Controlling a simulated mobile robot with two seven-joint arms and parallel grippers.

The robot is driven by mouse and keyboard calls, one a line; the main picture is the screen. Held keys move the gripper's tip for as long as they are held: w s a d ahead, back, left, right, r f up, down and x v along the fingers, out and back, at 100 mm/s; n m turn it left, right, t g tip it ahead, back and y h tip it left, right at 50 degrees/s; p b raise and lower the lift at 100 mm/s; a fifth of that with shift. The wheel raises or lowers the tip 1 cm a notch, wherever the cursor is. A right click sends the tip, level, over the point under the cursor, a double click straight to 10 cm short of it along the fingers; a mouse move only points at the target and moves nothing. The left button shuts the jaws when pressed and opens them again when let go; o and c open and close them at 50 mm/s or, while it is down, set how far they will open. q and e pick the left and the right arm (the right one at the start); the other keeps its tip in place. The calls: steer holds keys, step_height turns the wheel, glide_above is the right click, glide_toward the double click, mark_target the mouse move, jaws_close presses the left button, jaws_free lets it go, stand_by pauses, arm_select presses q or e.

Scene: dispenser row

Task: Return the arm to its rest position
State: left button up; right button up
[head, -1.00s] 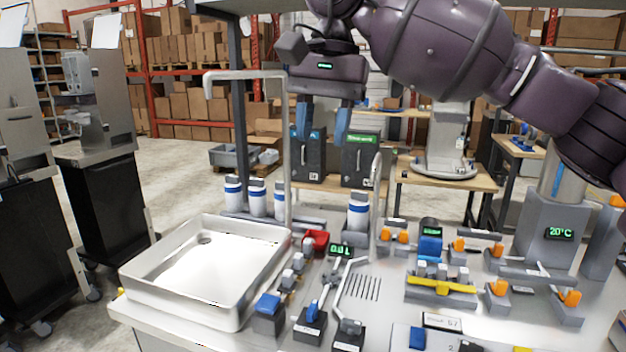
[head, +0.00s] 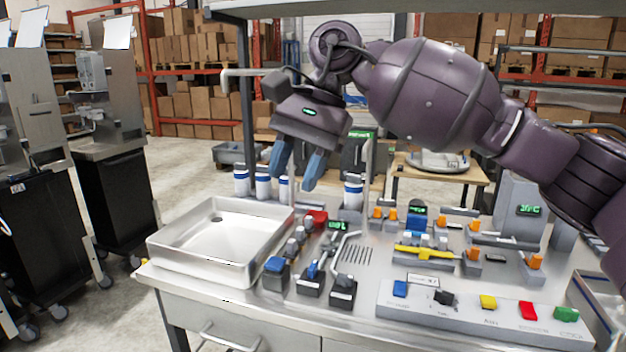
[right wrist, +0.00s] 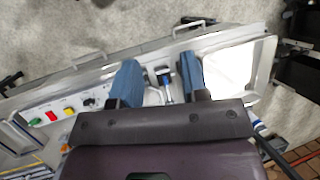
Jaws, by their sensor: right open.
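My right arm (head: 430,90) comes in from the right, purple, bent over the back of the bench. Its gripper (head: 296,172) hangs above the bench near the sink's back right corner, blue fingers apart and pointing down, with nothing between them. In the right wrist view the gripper (right wrist: 158,85) also shows open and empty, with the bench beyond it. My left gripper is in neither view.
A steel sink tray (head: 165,243) stands at the bench's left. White-and-blue bottles (head: 263,186) stand behind it. Levers, a yellow bar (head: 425,252) and a panel of coloured buttons (head: 488,302) fill the middle and right. A tall pipe (head: 228,80) rises near the gripper.

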steer(key=s+a+f+m+g+y, duration=0.3)
steer(key=s+a+f+m+y, duration=0.3)
steer(key=m+y, duration=0.6)
steer(key=w+d+f+m+t+y, duration=0.25)
steer(key=d+m+t, duration=0.25)
steer(key=m+t, duration=0.6)
steer(key=w+d+f+m+t+y, duration=0.1)
steer(key=w+d+f+m+t, duration=0.3)
steer(key=m+t, duration=0.65)
steer(key=s+d+f+m+g+h, duration=0.1)
steer(key=s+d+f+m+h, duration=0.3)
steer(key=d+f+m+h, duration=0.65)
steer(key=s+d+f+m+g+h, duration=0.1)
steer(key=s+d+f+m+h, duration=0.3)
steer(key=d+f+m+h, duration=0.65)
steer(key=s+d+f+m+g, duration=0.2)
steer(key=s+f+m+g, duration=0.25)
steer(key=s, duration=0.45)
steer(key=s+d+f+m+g, duration=0.25)
steer(key=s+m, duration=0.25)
steer(key=s, duration=0.4)
steer(key=s+d+f+m+g, duration=0.2)
steer(key=s+f+m+g, duration=0.25)
steer(key=s, duration=0.45)
steer(key=w+f+n+t+y, duration=0.1)
steer(key=w+f+t, duration=0.7)
steer(key=w+f, duration=0.1)
steer(key=shift+a+t, duration=0.3)
steer(key=shift+a, duration=0.15)
